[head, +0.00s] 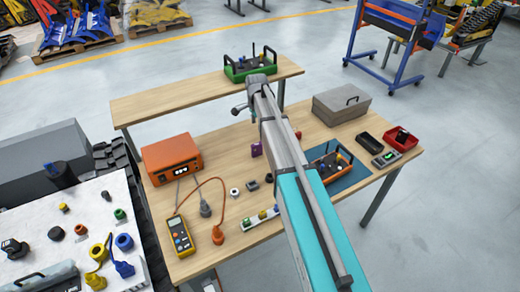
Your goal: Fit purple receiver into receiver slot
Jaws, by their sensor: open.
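A small purple block (256,150), which looks like the purple receiver, stands on the wooden workbench just left of my arm. My gripper (237,110) shows small at the far end of my arm, left of the wrist and beyond the purple block in the picture. It is open, with nothing visible in it, and apart from the block. An orange-rimmed carrier (318,158) sits on a blue mat right of my arm, partly hidden by it. A green carrier (232,76) stands on the rear bench. I cannot make out the receiver slot in either carrier.
Left on the bench are an orange power unit (170,153), a yellow multimeter (180,235) and cables. Small parts and a white strip (262,217) lie near the front. A grey case (341,103), black bin (369,142) and red bin (401,139) stand right.

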